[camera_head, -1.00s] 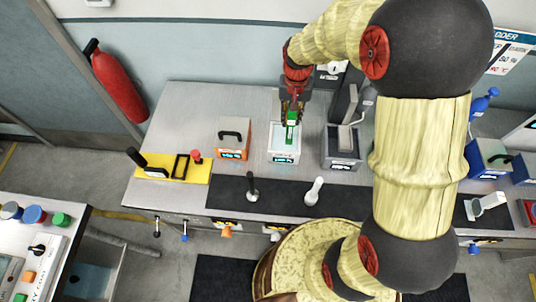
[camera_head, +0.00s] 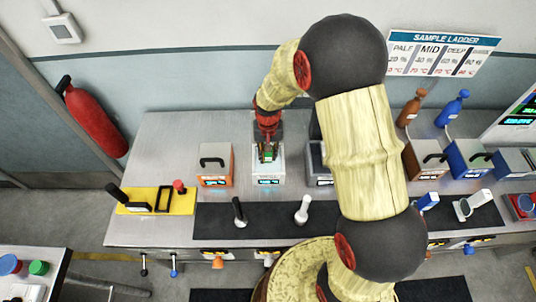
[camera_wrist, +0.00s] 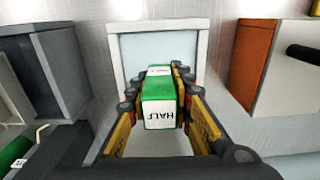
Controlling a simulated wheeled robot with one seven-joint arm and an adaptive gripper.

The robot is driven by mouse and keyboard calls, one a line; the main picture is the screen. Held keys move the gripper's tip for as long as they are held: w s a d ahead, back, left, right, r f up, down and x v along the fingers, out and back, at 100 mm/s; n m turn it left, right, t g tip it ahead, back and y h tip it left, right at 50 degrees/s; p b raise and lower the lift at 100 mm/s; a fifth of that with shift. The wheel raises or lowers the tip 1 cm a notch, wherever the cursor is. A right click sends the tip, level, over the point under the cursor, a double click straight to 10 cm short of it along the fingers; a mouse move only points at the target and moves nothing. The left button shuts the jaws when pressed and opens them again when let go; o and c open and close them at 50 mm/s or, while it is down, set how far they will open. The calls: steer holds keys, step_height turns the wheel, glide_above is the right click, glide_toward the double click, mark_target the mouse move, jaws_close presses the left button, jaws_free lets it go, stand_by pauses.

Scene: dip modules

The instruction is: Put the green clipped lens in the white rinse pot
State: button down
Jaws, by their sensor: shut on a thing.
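My gripper (camera_head: 267,152) is shut on the green clipped lens (camera_wrist: 158,100), a green block with a white label that reads HALF in the wrist view. The lens also shows as a small green patch in the head view (camera_head: 269,155). The white rinse pot (camera_head: 270,170) stands on the bench below my gripper. In the wrist view the pot's white rim (camera_wrist: 160,26) and pale inside lie beyond the lens. The lens is over or partly inside the pot; I cannot tell which. My arm and gripper hide part of the pot.
An orange-fronted box with a black handle (camera_head: 215,165) stands left of the pot. A grey pot (camera_head: 318,165) stands close on the right, partly behind my arm. A black mat (camera_head: 270,219) with a black and a white handled tool lies in front.

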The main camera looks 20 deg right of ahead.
steer(key=shift+f, duration=0.15)
steer(key=c, duration=1.6)
jaws_free()
step_height(320, 180, up, 13)
steer(key=shift+f+p, duration=0.15)
steer(key=shift+p, duration=0.45)
steer(key=s+r+n+t, duration=0.1)
steer(key=s+r+t, duration=0.1)
steer(key=s+r, duration=0.4)
steer(key=s+r+n+t, duration=0.1)
steer(key=s+r, duration=0.6)
steer(key=s, duration=0.1)
steer(key=s+r+n+t, duration=0.1)
steer(key=s+r+t, duration=0.1)
steer(key=s+r, duration=0.5)
steer(key=shift+s+r+n+t, duration=0.2)
steer(key=shift+s+n+t, duration=0.1)
steer(key=shift+s, duration=0.25)
